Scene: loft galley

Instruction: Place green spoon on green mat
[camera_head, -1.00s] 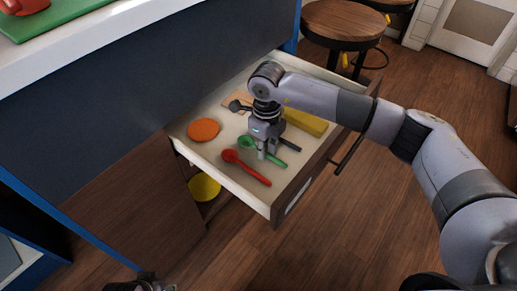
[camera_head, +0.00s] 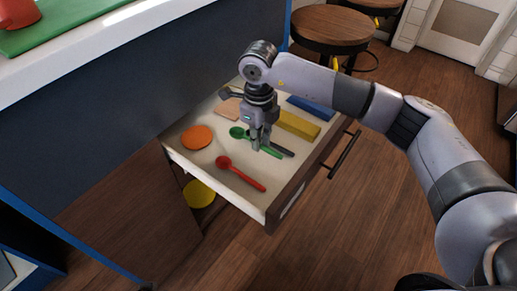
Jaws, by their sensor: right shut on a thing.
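The green spoon (camera_head: 269,150) is held over the open drawer, its bowl toward the left and its handle toward the lower right. My right gripper (camera_head: 258,146) points down and is shut on the spoon, hiding its middle. The spoon seems slightly above the drawer floor; the exact gap is hard to judge. The green mat (camera_head: 75,26) lies on the white counter at the upper left, partly cut off by the picture's edge. My left gripper is not in view.
The drawer (camera_head: 204,172) also holds a red spoon (camera_head: 245,176), an orange disc (camera_head: 197,137), a yellow block (camera_head: 298,124), a blue block (camera_head: 311,107) and dark utensils. A red object (camera_head: 44,14) stands on the mat. A stool (camera_head: 333,25) stands behind the drawer.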

